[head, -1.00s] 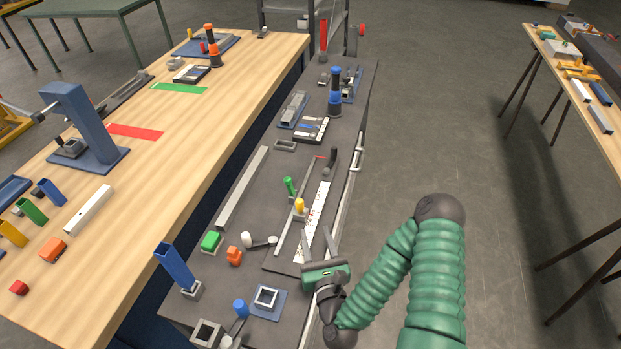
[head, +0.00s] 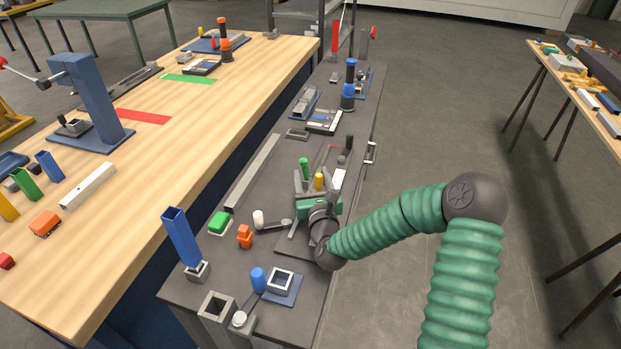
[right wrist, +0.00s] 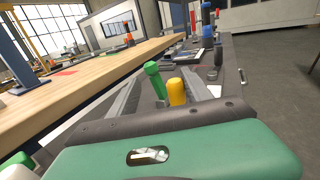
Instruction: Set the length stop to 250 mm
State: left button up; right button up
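The length stop fixture lies on the dark bench, with a white scale strip (head: 338,180) partly hidden by my gripper. A yellow knob (head: 319,181) and a green handle (head: 304,167) stand upright on it. My right gripper (head: 316,188) is open, its fingers spread on either side near the yellow knob. In the right wrist view the yellow knob (right wrist: 177,92) and green handle (right wrist: 154,79) show between the two fingers. I cannot tell whether either finger touches the knob. The scale's numbers are too small to read. My left gripper is not in view.
A black upright handle (head: 348,144) stands beyond the fixture. A blue tube (head: 181,238) stands nearer the bench's left edge. Open floor lies to the right.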

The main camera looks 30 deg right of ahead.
jog(key=shift+w+d+f, duration=0.15)
jog(key=shift+w+d, duration=0.05)
jog(key=shift+d, duration=0.4)
jog(key=shift+d+f, duration=0.15)
jog(key=shift+d, duration=0.1)
jog(key=shift+c, duration=1)
jog(key=shift+s+a+r, duration=0.1)
jog(key=shift+a+r, duration=0.15)
jog(key=shift+a, duration=0.2)
jog(key=c, duration=0.7)
jog(key=shift+d, duration=0.1)
grip_shut()
